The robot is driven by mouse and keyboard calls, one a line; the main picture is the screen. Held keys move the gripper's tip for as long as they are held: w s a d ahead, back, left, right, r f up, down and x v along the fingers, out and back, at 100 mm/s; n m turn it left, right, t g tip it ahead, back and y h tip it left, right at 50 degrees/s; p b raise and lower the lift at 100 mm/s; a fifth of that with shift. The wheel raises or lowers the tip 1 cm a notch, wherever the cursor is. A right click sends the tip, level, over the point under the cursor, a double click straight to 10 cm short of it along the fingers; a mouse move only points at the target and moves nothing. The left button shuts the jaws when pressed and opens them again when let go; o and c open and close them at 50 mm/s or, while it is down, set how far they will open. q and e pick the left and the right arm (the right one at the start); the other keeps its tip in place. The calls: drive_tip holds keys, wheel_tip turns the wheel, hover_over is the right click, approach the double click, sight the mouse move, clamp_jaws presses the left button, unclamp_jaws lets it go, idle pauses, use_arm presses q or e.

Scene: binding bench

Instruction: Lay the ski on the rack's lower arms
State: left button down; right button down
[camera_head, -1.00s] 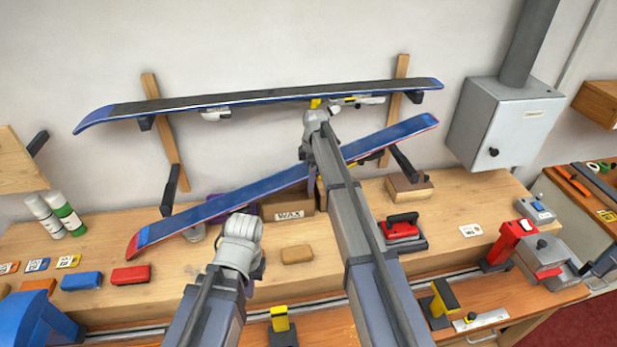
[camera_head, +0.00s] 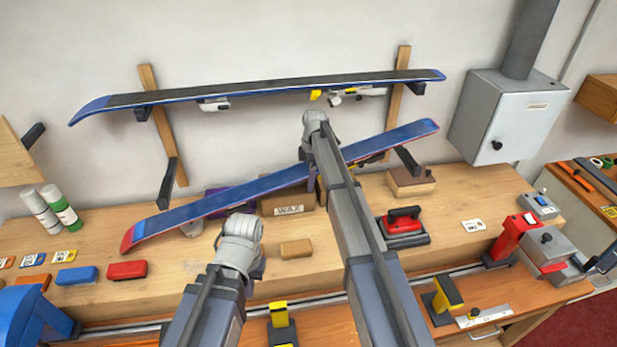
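The ski (camera_head: 245,195) is blue with a red tip at its left end. It slants above the bench, left end lower, in front of the rack. The rack's lower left arm (camera_head: 168,183) shows above the ski's left part; its lower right arm (camera_head: 408,161) pokes out below the right part. The ski appears apart from the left arm; contact at the right is unclear. My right gripper (camera_head: 313,180) is at the ski's middle and appears shut on it, its fingers mostly hidden by my arm.
Another ski (camera_head: 270,91) lies on the rack's upper arms. A grey wall box (camera_head: 508,117) is at the right.

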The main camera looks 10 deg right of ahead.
drive_tip(key=shift+f, duration=0.2)
unclamp_jaws()
drive_tip(key=shift+r, duration=0.1)
drive_tip(key=r+p, duration=0.7)
drive_tip(key=shift+d+r+p, duration=0.35)
drive_tip(key=shift+r, duration=0.05)
